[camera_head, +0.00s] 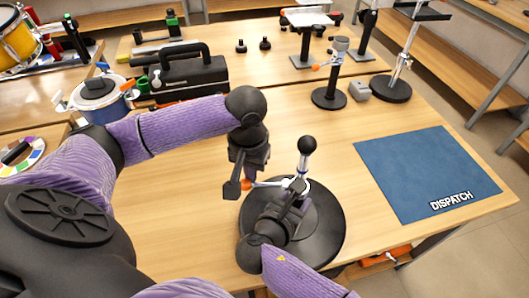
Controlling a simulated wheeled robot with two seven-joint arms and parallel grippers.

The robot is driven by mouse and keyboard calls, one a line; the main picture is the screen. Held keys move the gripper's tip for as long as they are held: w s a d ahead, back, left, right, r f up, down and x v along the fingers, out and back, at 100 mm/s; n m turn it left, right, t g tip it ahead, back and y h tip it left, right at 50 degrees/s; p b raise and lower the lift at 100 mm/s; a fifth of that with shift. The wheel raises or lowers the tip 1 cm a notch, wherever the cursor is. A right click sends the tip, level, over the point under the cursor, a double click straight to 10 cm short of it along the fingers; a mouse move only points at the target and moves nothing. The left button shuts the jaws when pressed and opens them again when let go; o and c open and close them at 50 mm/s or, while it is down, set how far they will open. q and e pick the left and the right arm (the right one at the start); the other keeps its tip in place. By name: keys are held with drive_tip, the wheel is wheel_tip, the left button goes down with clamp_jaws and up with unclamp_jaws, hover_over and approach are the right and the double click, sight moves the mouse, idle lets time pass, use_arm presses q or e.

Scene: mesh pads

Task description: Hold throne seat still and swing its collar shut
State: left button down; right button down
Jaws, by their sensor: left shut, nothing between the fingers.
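A round black disc (328,232), which I take to be the throne seat, lies on the table in front of me. A short post with a black ball (307,144) on top stands up from it. A silver collar (299,184) sits around the post's lower part, with a thin lever ending in an orange tip (247,184) pointing left. My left gripper (232,189) is shut and empty, just left of the orange tip; I cannot tell whether they touch. My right gripper (297,192) is over the seat close to the post and collar; its fingers are partly hidden.
A blue mat (425,173) marked DISPATCH lies to the right. A black case (188,75), a blue pot (100,97), a small stand (330,97) and a grey block (358,91) stand further back. The table between seat and mat is clear.

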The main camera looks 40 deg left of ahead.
use_arm(q)
drive_tip(key=shift+s+d, duration=0.55)
drive_tip(key=shift+s, duration=0.15)
use_arm(e)
drive_tip(key=shift+d+f, duration=0.15)
drive_tip(key=shift+f, duration=0.1)
use_arm(q)
drive_tip(key=shift+w+a, duration=0.2)
drive_tip(key=shift+w, duration=0.4)
drive_tip(key=c, duration=0.8)
unclamp_jaws()
drive_tip(key=shift+c, duration=0.2)
wheel_tip(320, 180, up, 12)
use_arm(e)
drive_tip(key=shift+c, duration=0.6)
unclamp_jaws()
drive_tip(key=shift+r, duration=0.1)
